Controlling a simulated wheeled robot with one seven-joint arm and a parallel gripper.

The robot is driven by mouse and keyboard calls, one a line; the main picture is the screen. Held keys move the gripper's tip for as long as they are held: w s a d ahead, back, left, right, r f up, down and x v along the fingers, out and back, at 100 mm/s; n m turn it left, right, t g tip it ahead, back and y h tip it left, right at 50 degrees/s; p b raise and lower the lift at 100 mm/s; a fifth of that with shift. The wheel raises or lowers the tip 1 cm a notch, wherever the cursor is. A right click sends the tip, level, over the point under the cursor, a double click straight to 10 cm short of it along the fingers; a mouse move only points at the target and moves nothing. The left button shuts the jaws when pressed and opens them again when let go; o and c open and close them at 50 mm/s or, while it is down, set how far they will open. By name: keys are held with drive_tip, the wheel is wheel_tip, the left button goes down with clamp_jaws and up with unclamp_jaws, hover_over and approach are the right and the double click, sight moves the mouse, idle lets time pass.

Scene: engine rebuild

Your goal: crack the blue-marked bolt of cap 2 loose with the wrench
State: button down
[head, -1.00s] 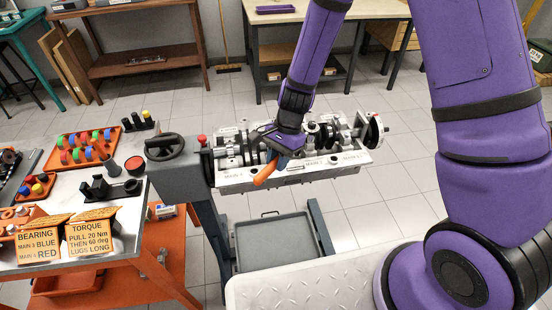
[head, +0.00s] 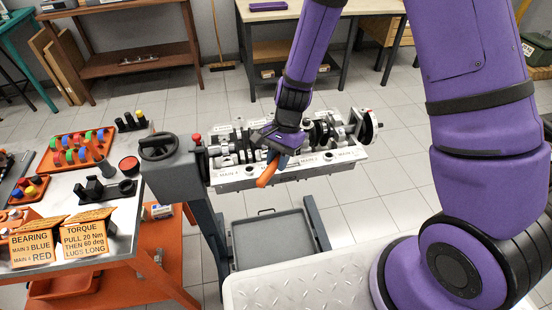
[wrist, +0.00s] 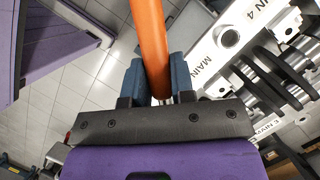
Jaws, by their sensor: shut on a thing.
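My gripper (head: 277,150) is over the near side of the engine block (head: 232,175) on its stand. It is shut on the orange handle of the wrench (head: 267,173). In the wrist view the wrench (wrist: 150,45) runs between the blue fingers of my gripper (wrist: 158,85). The handle's free end sticks out past the block's near edge, tilted down to the left in the head view. The block's white rail carries MAIN labels, with MAIN 4 (wrist: 229,38) clear in the wrist view. The wrench head, cap 2 and its blue-marked bolt are hidden or cannot be made out.
The stand's handwheel (head: 159,147) is left of the block. A table at left holds an orange tray of coloured parts (head: 78,150) and the BEARING and TORQUE signs (head: 90,238). A grey tray (head: 272,242) is below the block. Open floor lies to the right.

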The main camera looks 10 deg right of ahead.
drive_tip(key=shift+s+d+n, duration=0.35)
drive_tip(key=shift+d+n, duration=0.05)
drive_tip(key=shift+s+d, duration=0.15)
idle(0.4)
drive_tip(key=shift+s+d+n+h, duration=0.3)
drive_tip(key=shift+s+d+n, duration=0.1)
drive_tip(key=shift+d+n, duration=0.15)
drive_tip(key=shift+d, duration=0.1)
idle(0.3)
drive_tip(key=shift+s+d+n+g, duration=0.3)
drive_tip(key=shift+s+d+n, duration=0.15)
drive_tip(key=shift+d+n, duration=0.15)
idle(0.4)
drive_tip(key=shift+s+d+n+h, duration=0.3)
drive_tip(key=shift+d+n+h, duration=0.1)
drive_tip(key=shift+d+n, duration=0.25)
drive_tip(key=shift+d, duration=0.25)
